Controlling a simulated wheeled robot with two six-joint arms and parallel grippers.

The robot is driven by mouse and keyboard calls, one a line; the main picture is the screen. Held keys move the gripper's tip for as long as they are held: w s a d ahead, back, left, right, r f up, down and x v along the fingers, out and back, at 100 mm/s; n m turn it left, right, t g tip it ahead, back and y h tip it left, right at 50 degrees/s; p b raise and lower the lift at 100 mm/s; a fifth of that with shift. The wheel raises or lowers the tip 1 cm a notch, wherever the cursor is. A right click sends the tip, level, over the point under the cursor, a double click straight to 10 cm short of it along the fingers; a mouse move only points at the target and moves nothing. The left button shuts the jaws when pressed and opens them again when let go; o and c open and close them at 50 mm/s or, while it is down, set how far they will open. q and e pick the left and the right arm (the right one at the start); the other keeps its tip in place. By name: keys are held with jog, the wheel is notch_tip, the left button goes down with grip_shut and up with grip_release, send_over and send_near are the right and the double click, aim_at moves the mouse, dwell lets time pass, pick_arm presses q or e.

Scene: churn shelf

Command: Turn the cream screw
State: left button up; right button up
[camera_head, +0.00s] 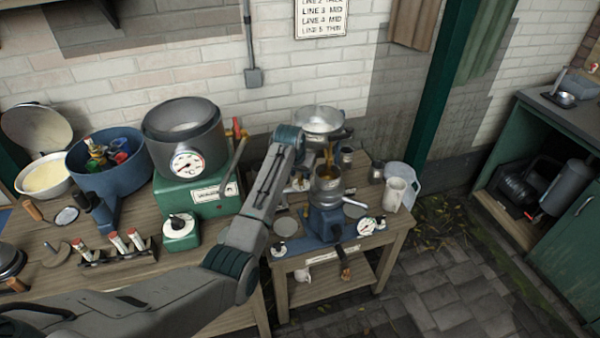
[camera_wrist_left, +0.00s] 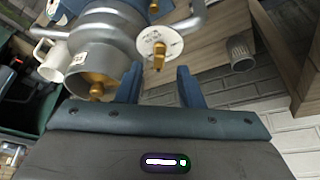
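The separator (camera_head: 327,188) stands on a small wooden bench, with a metal supply bowl (camera_head: 319,120) above it and an amber stream falling into it. In the left wrist view, its grey metal body (camera_wrist_left: 110,38) shows large at the upper left. A brass screw (camera_wrist_left: 97,88) sits at the opening of that body, left of my fingers. A white round plate with a brass knob (camera_wrist_left: 158,50) lies just beyond the fingertips. I cannot tell for sure which is the cream screw. My left gripper (camera_wrist_left: 158,78) is open and empty, apart from both. My right gripper is out of view.
A white jug (camera_head: 395,194) stands right of the separator. A brick wall is behind. The paved floor (camera_head: 440,275) to the right is clear.

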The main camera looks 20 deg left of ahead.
pick_arm(q)
jog(key=shift+x, duration=0.9)
grip_shut()
jog(key=shift+r+m+p, duration=0.25)
jog(key=shift+m+p, duration=0.25)
jog(key=shift+p, duration=0.15)
jog(key=shift+f+m+h+p, duration=0.2)
jog(key=shift+m+h+p, duration=0.2)
jog(key=shift+m, duration=0.4)
grip_release()
